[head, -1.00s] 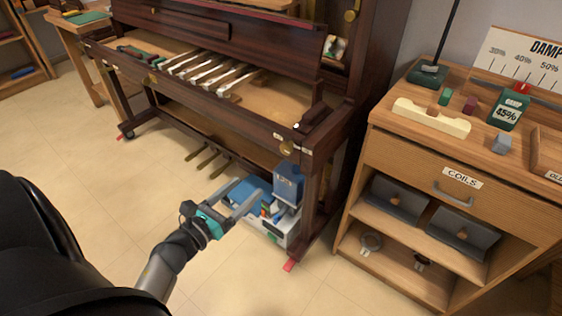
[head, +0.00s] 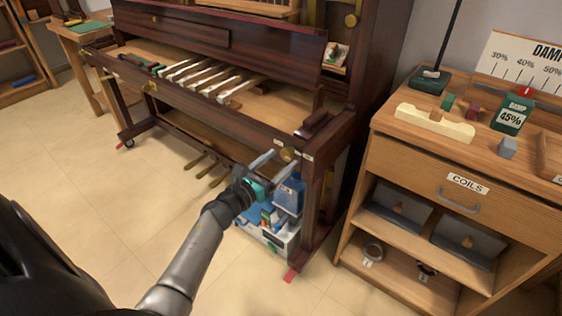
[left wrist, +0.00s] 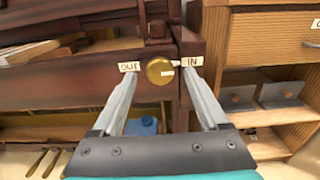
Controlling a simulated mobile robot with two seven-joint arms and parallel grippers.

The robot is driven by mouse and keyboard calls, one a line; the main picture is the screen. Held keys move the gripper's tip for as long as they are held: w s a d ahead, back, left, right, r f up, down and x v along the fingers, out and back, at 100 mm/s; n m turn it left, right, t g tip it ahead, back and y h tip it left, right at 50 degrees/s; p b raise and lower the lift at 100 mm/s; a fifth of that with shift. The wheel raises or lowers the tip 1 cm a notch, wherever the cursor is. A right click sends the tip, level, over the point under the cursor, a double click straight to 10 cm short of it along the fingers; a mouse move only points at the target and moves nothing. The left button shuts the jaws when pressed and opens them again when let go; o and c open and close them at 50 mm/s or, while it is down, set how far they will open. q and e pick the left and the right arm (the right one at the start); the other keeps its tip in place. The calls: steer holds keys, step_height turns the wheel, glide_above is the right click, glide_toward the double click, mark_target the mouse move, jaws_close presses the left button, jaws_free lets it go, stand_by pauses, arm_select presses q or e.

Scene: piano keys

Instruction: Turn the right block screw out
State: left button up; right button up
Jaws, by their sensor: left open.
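The right block screw is a round brass knob (left wrist: 160,70) with a pale pointer mark on its right side. It sits on the piano's dark front between an OUT label (left wrist: 129,67) on its left and an IN label (left wrist: 192,61) on its right. In the head view the knob (head: 288,154) shows at the right end of the key bed. My left gripper (head: 284,167) is open and empty, pointing at the knob. In the left wrist view its two fingers lie on either side of the knob; whether they reach it is unclear. My right gripper is out of view.
A blue box (head: 289,194) and other boxes stand on the floor below the gripper, by the piano's right leg. A wooden cabinet (head: 445,152) marked COILS stands to the right. Exposed keys (head: 212,78) lie left of the knob.

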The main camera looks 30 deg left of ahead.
arm_select(q)
steer(key=shift+w, duration=0.6)
steer(key=shift+c, duration=0.4)
jaws_close()
